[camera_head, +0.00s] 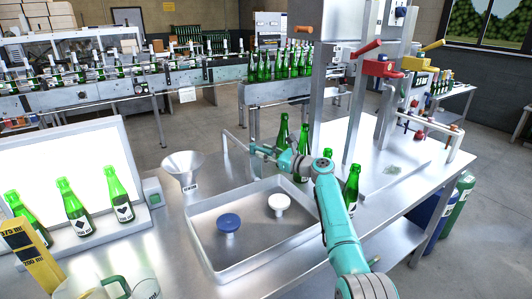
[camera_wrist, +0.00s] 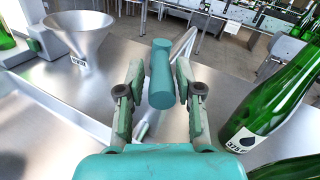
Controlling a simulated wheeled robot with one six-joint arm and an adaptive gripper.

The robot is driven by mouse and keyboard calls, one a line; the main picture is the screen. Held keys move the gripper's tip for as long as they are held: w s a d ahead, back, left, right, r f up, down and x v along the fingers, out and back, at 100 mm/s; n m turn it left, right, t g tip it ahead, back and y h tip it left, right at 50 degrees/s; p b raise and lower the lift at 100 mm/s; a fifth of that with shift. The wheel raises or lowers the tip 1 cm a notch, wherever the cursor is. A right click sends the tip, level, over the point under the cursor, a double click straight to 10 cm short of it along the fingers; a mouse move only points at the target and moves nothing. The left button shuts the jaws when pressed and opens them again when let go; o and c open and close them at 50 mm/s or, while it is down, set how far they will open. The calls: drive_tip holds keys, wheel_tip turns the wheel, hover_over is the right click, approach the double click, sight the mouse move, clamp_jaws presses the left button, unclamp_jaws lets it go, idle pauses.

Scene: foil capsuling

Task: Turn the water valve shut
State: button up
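A teal cylindrical handle (camera_wrist: 161,74) stands between the two fingers of my gripper (camera_wrist: 160,88) in the wrist view. The fingers are apart on either side of it, with a narrow gap seen on the left; contact on the right cannot be told. In the head view my gripper (camera_head: 268,151) is over the back edge of a steel basin (camera_head: 206,247), beside a bent grey pipe (camera_head: 226,143). The pipe also shows behind the handle in the wrist view (camera_wrist: 186,45). How the handle joins the pipe is hidden.
A steel funnel (camera_head: 183,167) is left of my gripper. Green bottles stand close on the right, one large in the wrist view (camera_wrist: 275,105). A lit panel with bottles (camera_head: 60,175) is at left.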

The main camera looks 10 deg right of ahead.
drive_tip(key=shift+r, duration=0.2)
wheel_tip(320, 180, up, 10)
drive_tip(key=shift+f, duration=0.15)
idle(0.4)
